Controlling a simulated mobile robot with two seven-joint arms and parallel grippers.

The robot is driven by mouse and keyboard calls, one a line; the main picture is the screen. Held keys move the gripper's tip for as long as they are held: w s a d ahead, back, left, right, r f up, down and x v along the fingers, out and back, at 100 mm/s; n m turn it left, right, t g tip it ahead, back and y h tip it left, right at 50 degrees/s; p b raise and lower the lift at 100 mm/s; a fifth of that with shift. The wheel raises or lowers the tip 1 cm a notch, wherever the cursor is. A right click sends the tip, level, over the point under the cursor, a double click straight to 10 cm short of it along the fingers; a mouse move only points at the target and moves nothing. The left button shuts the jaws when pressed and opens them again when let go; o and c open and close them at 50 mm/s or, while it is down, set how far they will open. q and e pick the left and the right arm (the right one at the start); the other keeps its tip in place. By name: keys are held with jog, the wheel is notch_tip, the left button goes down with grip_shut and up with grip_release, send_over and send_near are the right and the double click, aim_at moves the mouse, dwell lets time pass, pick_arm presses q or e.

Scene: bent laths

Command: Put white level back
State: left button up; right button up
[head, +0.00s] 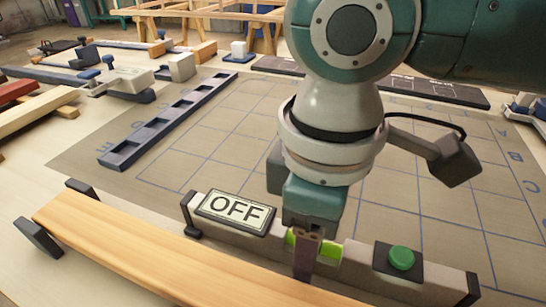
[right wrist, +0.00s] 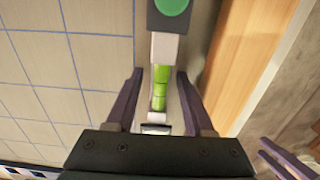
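The white level (head: 350,258) is a long pale bar with dark end caps, an "OFF" display, a green vial and a green button. It lies along the front edge of the gridded mat, behind the wooden lath (head: 170,255). My right gripper (head: 307,255) points down over the level's middle at the green vial. In the right wrist view its two purple fingers (right wrist: 160,75) stand apart on either side of the level (right wrist: 164,50), with a gap showing on the left. Purple fingers of my left gripper (right wrist: 283,160) show apart at the lower right there; the head view does not show them.
The gridded mat (head: 400,215) is mostly bare. A dark blue slotted rail (head: 165,122) lies on its left side. Clamps (head: 125,85) and wooden strips (head: 40,112) lie at the left. A small white block on a blue base (head: 238,52) stands at the back.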

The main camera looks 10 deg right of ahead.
notch_tip(320, 180, up, 12)
jog(key=p, duration=0.3)
jog(key=shift+r, duration=0.15)
dwell(0.4)
jog(key=s+a+r+m+t+y+p, duration=0.2)
jog(key=s+a+r+m+y+p, duration=0.25)
jog(key=p, duration=0.45)
jog(key=s+d+r+m+t+h+p, duration=0.1)
jog(key=s+d+m+h+p, duration=0.1)
jog(key=s+d+p, duration=0.35)
jog(key=s+d+r+m+t+h+p, duration=0.1)
jog(key=s+d+m+h+p, duration=0.15)
jog(key=d, duration=0.65)
notch_tip(320, 180, up, 36)
jog(key=p, duration=3.6)
jog(key=shift+a, duration=0.25)
